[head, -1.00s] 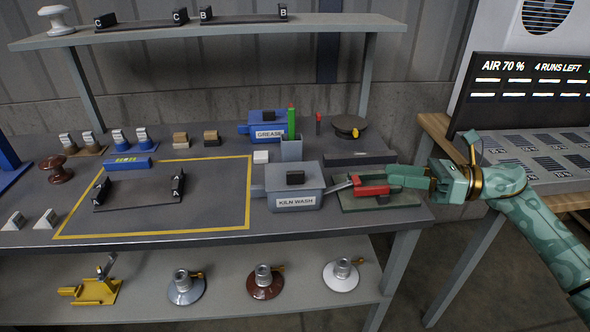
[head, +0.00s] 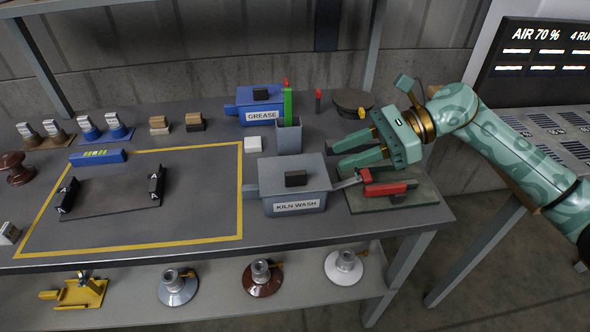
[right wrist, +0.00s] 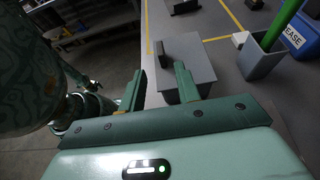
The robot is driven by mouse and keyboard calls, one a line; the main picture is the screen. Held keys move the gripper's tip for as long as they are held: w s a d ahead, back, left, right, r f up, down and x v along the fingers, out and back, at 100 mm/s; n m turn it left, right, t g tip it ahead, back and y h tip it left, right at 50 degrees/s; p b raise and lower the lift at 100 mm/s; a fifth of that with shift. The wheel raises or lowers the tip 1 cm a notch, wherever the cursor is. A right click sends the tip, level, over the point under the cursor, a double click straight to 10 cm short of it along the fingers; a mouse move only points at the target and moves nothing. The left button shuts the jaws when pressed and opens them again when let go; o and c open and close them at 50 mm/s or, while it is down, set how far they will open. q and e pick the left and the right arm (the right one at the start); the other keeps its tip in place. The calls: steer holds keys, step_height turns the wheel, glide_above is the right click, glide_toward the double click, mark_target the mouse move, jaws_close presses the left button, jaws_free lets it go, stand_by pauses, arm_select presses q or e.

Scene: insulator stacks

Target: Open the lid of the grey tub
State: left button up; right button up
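The grey tub (head: 292,204), labelled KILN WASH, stands on the bench right of the yellow outline. Its grey lid (head: 270,172) lies shut on top, with a black block-shaped knob (head: 296,179). The lid (right wrist: 190,72) and knob (right wrist: 163,53) also show in the right wrist view, beyond my fingers. My right gripper (head: 338,157) is open and empty, with its fingers pointing left, behind and right of the tub. It appears apart from the lid in the head view. My left gripper is in neither view.
A red-handled tool (head: 388,188) lies on a green board right of the tub. A grey cup (head: 289,140) with a green stick and the blue grease tub (head: 245,107) stand behind. A dark cap (head: 352,101) lies near my gripper.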

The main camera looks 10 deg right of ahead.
mark_target(301, 172)
steer(key=b+x, duration=0.1)
steer(key=x, duration=0.9)
steer(key=shift+a+f, duration=0.15)
steer(key=shift+a, duration=0.2)
jaws_close()
